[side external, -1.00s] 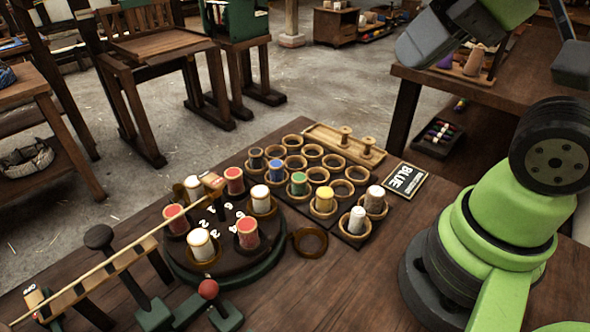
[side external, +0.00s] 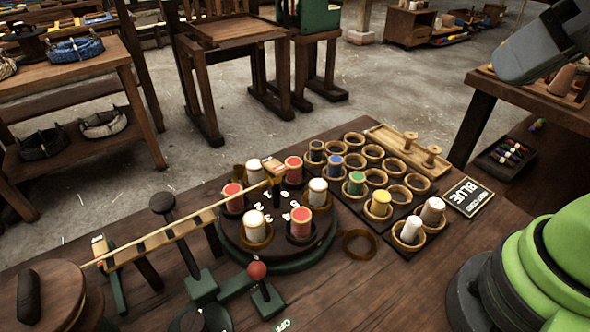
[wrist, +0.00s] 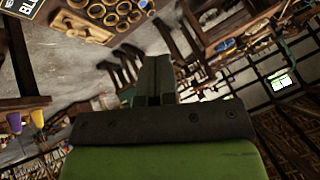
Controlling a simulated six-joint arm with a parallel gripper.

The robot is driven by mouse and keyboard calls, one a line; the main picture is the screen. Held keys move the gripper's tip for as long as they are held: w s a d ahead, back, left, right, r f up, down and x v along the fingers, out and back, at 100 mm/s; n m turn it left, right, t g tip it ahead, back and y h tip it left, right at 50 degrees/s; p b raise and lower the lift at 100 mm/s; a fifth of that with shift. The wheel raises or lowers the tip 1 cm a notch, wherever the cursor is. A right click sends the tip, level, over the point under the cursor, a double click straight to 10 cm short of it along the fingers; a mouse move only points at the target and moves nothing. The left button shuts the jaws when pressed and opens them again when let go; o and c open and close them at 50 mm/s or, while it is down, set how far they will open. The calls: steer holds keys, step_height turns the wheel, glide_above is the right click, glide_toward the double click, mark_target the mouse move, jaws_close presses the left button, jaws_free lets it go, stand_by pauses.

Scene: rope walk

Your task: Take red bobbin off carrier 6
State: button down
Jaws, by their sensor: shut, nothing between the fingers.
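The round dark turntable (side external: 275,262) with a green base carries red bobbins and white bobbins in turn. One red bobbin (side external: 293,168) stands at the back right, one (side external: 232,198) at the left and one (side external: 300,222) at the front right. White bobbins (side external: 254,226) stand between them. White numerals mark the carriers, but I cannot tell which bobbin is on carrier 6. My gripper (wrist: 153,62) is shut and empty in the wrist view, away from the turntable, which I cannot make out there. The side view does not show its fingertips.
A dark rack (side external: 407,252) of round cups holds several coloured bobbins right of the turntable. A wooden rod (side external: 185,229) and a red-knobbed lever (side external: 257,270) are close to the turntable's left and front.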

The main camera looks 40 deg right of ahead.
steer(key=c, duration=0.7)
jaws_free()
steer(key=n+g+h, duration=0.2)
steer(key=n+g, duration=0.3)
steer(key=g, duration=0.2)
glide_above(294, 161)
steer(key=f, duration=1.9)
steer(key=shift+a+f, duration=0.1)
steer(key=shift+a, duration=0.25)
steer(key=shift+d+f, duration=0.15)
steer(key=shift+f, duration=1.3)
steer(key=shift+d+f, duration=0.15)
steer(key=shift+f, duration=1.3)
